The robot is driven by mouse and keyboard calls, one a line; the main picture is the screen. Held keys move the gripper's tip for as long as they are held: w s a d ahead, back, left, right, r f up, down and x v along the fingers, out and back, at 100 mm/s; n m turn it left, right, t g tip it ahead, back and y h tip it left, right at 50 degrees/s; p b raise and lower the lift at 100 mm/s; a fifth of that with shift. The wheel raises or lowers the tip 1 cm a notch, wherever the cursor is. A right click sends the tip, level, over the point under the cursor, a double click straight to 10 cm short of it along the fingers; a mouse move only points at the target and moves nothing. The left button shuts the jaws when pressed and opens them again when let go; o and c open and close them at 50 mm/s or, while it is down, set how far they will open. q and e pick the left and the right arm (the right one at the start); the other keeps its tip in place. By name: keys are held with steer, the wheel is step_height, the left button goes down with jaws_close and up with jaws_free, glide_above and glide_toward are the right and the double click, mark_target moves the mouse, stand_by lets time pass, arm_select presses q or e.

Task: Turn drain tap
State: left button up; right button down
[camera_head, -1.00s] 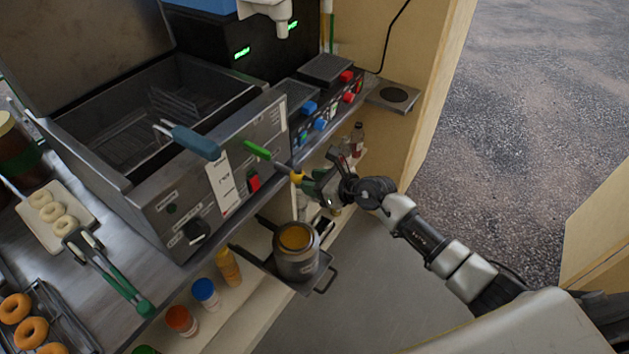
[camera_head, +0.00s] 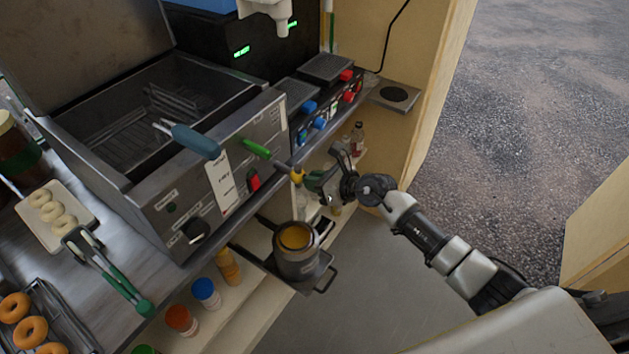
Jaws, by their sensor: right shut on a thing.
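The steel fryer (camera_head: 215,185) stands on the counter with its basin open. The drain tap (camera_head: 297,175) is at the fryer's lower right front, with a yellow part over the pot. A green lever (camera_head: 257,148) shows just up and left of it. My right gripper (camera_head: 312,181) comes in from the right and is shut on the tap; its fingertips are small and the exact grip is hard to see.
A blue-handled basket (camera_head: 195,140) juts over the fryer front. Tongs (camera_head: 118,285) and a doughnut board (camera_head: 78,212) lie left. The floor (camera_head: 370,290) is clear.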

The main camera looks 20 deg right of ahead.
steer(key=m, duration=0.1)
steer(key=m+g+y+b, duration=0.1)
steer(key=shift+w+d+f+m+y, duration=0.1)
steer(key=shift+d+f+m+y, duration=0.05)
steer(key=shift+m+y, duration=0.2)
steer(key=shift+w+d+f+m+y+b, duration=0.15)
steer(key=shift+m+y+b, duration=0.75)
steer(key=shift+m, duration=0.8)
steer(key=shift+s+f+m+y+b, duration=0.1)
steer(key=shift+m+y+b, duration=0.75)
steer(key=shift+m, duration=0.8)
steer(key=shift+w+d+f+m+y+b, duration=0.15)
steer(key=shift+m+y+b, duration=0.75)
steer(key=shift+m, duration=0.8)
steer(key=shift+a, duration=0.1)
steer(key=c, duration=1.2)
jaws_free()
steer(key=shift+o, duration=0.2)
